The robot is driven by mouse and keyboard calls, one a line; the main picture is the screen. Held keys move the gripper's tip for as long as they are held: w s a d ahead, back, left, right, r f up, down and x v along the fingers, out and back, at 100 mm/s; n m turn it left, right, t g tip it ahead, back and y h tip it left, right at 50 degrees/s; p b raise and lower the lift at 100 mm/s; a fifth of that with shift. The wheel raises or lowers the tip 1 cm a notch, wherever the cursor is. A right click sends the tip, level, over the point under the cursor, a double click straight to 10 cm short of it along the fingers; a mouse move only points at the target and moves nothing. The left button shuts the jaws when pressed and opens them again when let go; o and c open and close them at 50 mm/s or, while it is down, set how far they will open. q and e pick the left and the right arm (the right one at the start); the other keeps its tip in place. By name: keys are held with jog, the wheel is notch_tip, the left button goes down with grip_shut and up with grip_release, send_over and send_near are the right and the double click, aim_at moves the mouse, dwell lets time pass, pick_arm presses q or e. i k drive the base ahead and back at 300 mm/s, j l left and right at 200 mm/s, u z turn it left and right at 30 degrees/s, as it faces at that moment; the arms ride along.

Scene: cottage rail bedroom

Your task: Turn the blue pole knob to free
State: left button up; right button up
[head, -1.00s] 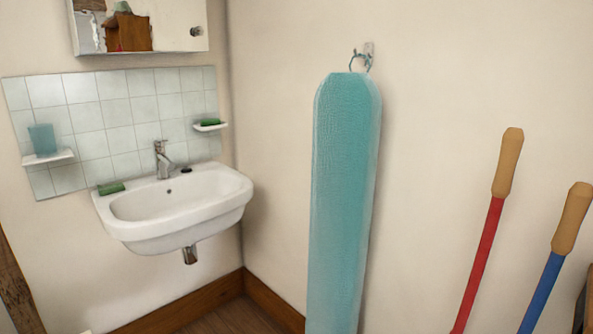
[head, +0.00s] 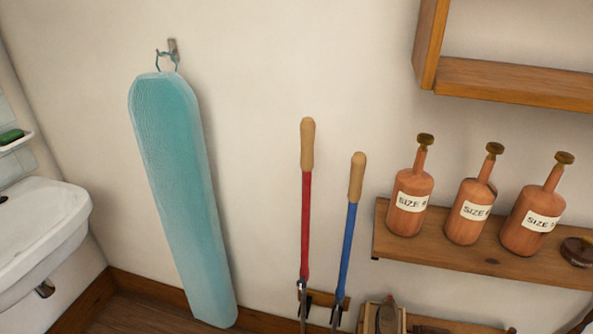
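A blue pole (head: 347,245) with a tan wooden grip (head: 357,177) at its top stands against the wall, right of centre in the head view. A red pole (head: 306,225) with a similar tan grip (head: 307,145) stands just left of it. Both poles run down to dark metal parts near a small wooden rack (head: 322,299) at the bottom. I cannot make out a separate knob on the blue pole. Neither of my grippers is in view.
A teal ironing board (head: 180,190) hangs from a wall hook (head: 172,50) at left. A white sink (head: 40,235) is at the left edge. A wooden shelf (head: 385,245) with labelled bottles (head: 410,190) juts out right of the poles. A wooden frame (head: 510,85) is above.

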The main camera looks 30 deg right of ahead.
aim_at(337, 304)
jog(key=z, duration=1.3)
